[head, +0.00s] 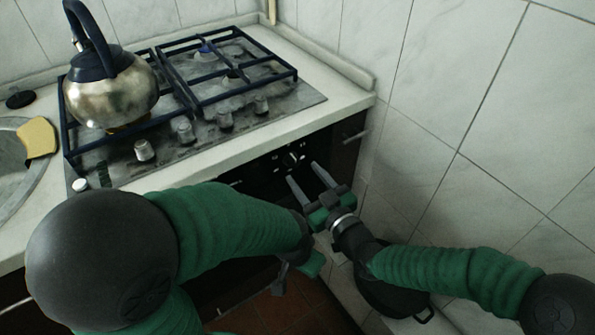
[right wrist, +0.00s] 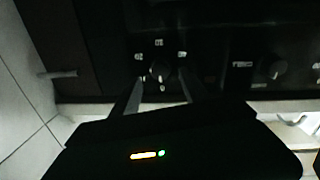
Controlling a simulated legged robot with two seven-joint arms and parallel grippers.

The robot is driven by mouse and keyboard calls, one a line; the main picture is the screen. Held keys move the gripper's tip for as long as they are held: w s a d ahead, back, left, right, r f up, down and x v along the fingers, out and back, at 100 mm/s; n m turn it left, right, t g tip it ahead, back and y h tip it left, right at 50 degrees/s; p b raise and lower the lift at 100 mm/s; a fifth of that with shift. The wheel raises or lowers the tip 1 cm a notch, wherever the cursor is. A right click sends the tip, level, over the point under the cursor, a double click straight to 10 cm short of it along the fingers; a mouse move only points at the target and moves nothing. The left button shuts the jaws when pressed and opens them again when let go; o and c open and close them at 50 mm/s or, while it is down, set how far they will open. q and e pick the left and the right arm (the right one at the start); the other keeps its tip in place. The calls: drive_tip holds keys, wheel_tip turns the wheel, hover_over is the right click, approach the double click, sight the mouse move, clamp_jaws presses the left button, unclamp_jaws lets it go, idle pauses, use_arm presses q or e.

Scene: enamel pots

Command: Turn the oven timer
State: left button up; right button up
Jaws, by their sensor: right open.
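A small dark knob (head: 291,160) sits on the black oven panel (head: 262,176) under the counter. In the right wrist view this knob (right wrist: 160,70) has small white marks around it. My right gripper (head: 305,175) is open and points at the panel. In the right wrist view its two fingers (right wrist: 160,90) stand on either side of the knob, just short of it in the picture; I cannot tell whether they touch it. A second knob (right wrist: 272,68) with lettering beside it is on the same panel.
A gas hob (head: 225,95) with a metal kettle (head: 112,95) and several knobs is on the counter (head: 340,92) above. A sink with a yellow sponge (head: 38,138) is at left. A tiled wall (head: 450,110) closes the right side. A dark pot (head: 392,296) stands low beneath my right arm.

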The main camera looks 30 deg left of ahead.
sight(295, 164)
drive_tip(key=x, duration=0.4)
drive_tip(key=shift+w+a+f+b, duration=0.1)
drive_tip(key=shift+a+b, duration=0.3)
drive_tip(key=shift+d, duration=0.1)
clamp_jaws()
